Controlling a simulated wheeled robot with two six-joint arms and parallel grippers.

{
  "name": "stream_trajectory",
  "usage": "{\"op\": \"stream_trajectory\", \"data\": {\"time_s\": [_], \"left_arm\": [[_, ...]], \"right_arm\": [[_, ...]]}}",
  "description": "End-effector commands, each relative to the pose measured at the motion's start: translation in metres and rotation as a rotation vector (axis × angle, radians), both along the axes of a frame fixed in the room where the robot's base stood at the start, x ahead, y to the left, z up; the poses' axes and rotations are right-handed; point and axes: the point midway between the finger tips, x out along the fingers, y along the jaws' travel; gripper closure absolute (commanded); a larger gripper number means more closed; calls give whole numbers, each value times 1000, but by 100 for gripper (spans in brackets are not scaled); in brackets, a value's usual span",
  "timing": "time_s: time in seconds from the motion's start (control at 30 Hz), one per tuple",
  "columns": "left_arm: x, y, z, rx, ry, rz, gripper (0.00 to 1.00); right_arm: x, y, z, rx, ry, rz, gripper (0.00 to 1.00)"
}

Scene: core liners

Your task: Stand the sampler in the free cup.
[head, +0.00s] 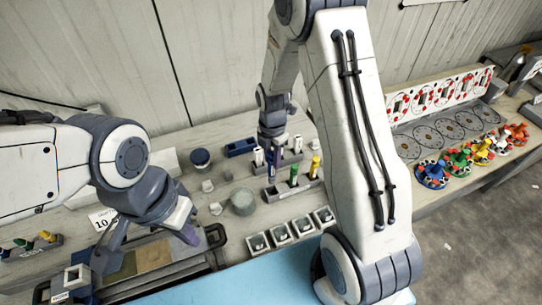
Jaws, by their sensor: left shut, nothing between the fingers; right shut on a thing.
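My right gripper (271,138) is at the back of the bench, pointing down over a grey rack (284,162). It is shut on a slim dark-blue piece (271,164), which looks like the sampler. It stands roughly upright at the rack; whether its foot is inside a cup is hidden. White-topped tubes stand on either side of it, one at left (258,156) and one at right (297,144). A second rack in front (290,190) holds a green tube (293,174) and a yellow tube (315,167). My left gripper (188,228) is shut and empty at the front left.
A dark-framed tray (215,238) lies below my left gripper. A blue tray (240,147) is at the back. Coloured pieces (432,174) stand at right. My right arm hides part of the bench.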

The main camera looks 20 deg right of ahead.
Motion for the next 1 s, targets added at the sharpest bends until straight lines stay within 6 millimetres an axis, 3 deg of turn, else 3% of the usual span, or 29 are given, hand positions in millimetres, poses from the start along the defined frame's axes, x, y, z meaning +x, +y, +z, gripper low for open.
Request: {"op": "stream_trajectory", "data": {"time_s": [1.0], "left_arm": [[0,0,-62,0,1,8,100]], "right_arm": [[0,1,-74,0,0,2,100]]}}
